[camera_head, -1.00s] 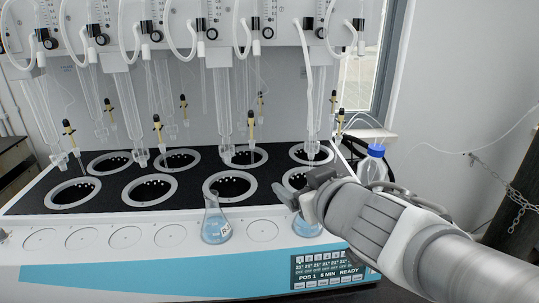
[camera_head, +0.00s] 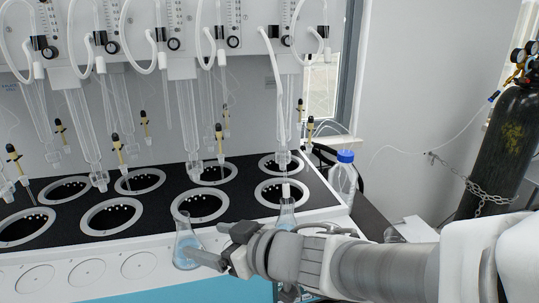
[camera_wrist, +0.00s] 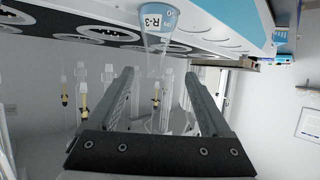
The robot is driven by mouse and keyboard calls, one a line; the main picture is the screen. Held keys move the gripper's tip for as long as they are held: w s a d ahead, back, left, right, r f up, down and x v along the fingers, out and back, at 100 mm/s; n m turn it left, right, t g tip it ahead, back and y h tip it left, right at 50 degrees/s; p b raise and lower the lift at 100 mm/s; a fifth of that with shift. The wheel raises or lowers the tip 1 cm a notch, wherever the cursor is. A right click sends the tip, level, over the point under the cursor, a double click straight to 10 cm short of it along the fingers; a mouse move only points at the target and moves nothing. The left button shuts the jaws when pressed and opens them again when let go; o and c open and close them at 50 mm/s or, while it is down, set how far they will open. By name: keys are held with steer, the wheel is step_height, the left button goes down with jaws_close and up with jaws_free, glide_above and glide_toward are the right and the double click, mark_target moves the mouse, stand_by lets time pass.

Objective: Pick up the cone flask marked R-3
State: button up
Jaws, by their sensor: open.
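The cone flask marked R-3 (camera_wrist: 158,22) shows its label and blue liquid at the top of the wrist view, where the scene looks upside down. Its clear neck lies between the lines of my two fingers. In the head view, the flask beside my gripper (camera_head: 187,246) appears to be this one, upright on the white front ledge; its label is not readable there. My gripper (camera_head: 209,243) reaches it from the right, with one finger overlapping its lower right side. In the wrist view my gripper (camera_wrist: 159,75) is open, with nothing clamped.
A second cone flask (camera_head: 286,213) stands behind my wrist, partly hidden. The distiller (camera_head: 150,205) has several ringed wells and hanging glass tubes behind the ledge. A blue-capped bottle (camera_head: 343,178) stands at its right end. A chained gas cylinder (camera_head: 505,150) is far right.

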mark_target(185, 235)
steer(key=p+x, duration=0.3)
steer(key=p, duration=0.2)
steer(key=shift+w+a, duration=0.15)
steer(key=shift+a, duration=0.15)
steer(key=x, duration=0.2)
steer(key=b+x, duration=0.1)
steer(key=x, duration=0.1)
steer(key=shift+d+f, duration=0.15)
steer(key=shift+f, duration=0.1)
steer(key=shift+w+a+f, duration=0.15)
steer(key=shift+w+a, duration=0.15)
steer(key=shift+a, duration=0.15)
steer(key=x, duration=0.3)
steer(key=b+x, duration=0.1)
steer(key=shift+w+d+f, duration=0.1)
steer(key=shift+w+f, duration=0.25)
steer(key=shift+w+a+f, duration=0.1)
steer(key=shift+w+a, duration=0.15)
steer(key=shift+a, duration=0.1)
